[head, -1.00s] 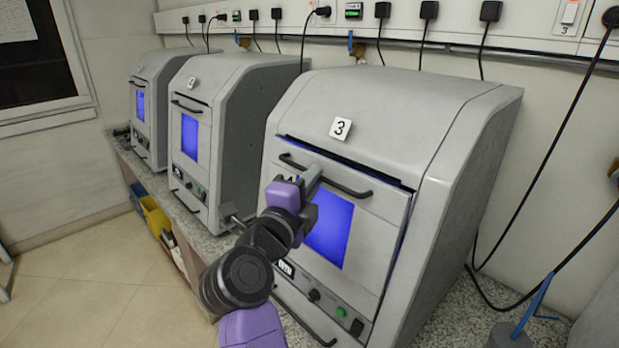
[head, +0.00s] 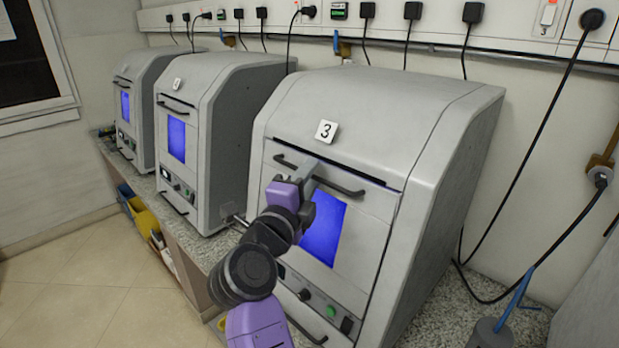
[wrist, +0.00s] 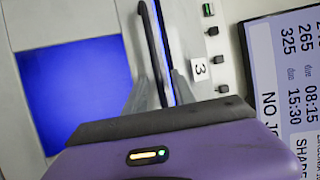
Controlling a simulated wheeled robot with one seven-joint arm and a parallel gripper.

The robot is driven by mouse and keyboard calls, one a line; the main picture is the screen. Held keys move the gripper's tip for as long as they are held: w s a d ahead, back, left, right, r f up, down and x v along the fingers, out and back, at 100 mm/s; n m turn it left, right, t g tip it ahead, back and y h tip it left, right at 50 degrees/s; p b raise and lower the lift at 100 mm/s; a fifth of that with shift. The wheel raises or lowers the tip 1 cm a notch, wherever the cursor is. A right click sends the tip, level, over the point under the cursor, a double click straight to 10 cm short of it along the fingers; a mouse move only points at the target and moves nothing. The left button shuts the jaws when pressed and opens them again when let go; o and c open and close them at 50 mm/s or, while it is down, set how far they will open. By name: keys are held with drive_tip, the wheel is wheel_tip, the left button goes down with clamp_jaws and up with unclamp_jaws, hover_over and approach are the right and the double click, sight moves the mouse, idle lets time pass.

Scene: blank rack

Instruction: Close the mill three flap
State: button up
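Mill three (head: 420,115) is the nearest grey cabinet, marked with a "3" label. Its front flap (head: 365,230) has a blue window and a dark bar handle (head: 340,188) near the top. A narrow dark slot shows above the flap; a thin blue-lit gap shows there in the wrist view. My gripper (head: 316,170) is at the handle's middle. In the wrist view, my gripper's fingers (wrist: 162,82) stand apart on either side of the handle (wrist: 152,45), with some space at the right finger. Contact with the bar is not clear.
Two similar mills, the middle one (head: 215,120) and the far one (head: 130,105), stand to the left on the speckled bench (head: 440,318). Cables hang from the wall trunking at right.

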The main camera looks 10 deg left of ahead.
drive_tip(key=b+v, duration=0.1)
drive_tip(key=v, duration=0.6)
drive_tip(key=shift+s+a, duration=0.15)
drive_tip(key=shift+s, duration=0.2)
